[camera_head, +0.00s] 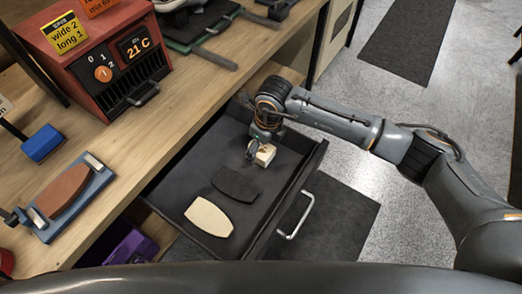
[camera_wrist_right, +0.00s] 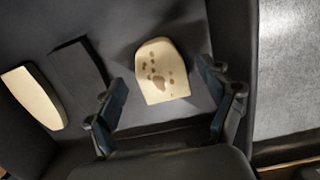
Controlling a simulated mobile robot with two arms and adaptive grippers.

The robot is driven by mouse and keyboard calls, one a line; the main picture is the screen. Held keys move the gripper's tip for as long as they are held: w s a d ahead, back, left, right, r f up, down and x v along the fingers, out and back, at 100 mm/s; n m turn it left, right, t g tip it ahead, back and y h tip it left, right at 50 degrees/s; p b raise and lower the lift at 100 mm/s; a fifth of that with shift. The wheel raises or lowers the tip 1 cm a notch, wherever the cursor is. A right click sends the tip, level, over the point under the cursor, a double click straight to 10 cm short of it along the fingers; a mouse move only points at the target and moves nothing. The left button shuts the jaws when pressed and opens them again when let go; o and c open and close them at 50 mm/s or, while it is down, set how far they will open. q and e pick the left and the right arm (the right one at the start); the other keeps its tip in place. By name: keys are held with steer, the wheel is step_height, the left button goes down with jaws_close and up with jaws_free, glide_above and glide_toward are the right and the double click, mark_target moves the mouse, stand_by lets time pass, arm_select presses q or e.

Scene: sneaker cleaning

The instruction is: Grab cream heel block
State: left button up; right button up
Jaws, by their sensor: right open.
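The cream heel block (camera_head: 264,154) lies in the open dark drawer, and a D-shaped cream face with brown spots shows in the right wrist view (camera_wrist_right: 162,72). My right gripper (camera_head: 252,150) is over it inside the drawer. In the right wrist view, its two fingers (camera_wrist_right: 168,100) are spread apart, with the block between and just beyond their tips. No contact shows. My left gripper is in neither view.
A black sole-shaped piece (camera_head: 236,184) and a cream sole-shaped piece (camera_head: 209,216) lie nearby in the drawer (camera_head: 175,190). The drawer's front wall and handle (camera_head: 297,216) are close. The wooden bench (camera_head: 125,140) holds a red heater box (camera_head: 108,60) and a blue clamp stand (camera_head: 92,186).

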steer(key=shift+w+a+f, duration=0.1)
steer(key=shift+w+f, duration=0.05)
steer(key=shift+f, duration=1.25)
steer(key=c, duration=1.3)
steer(key=shift+r, duration=0.1)
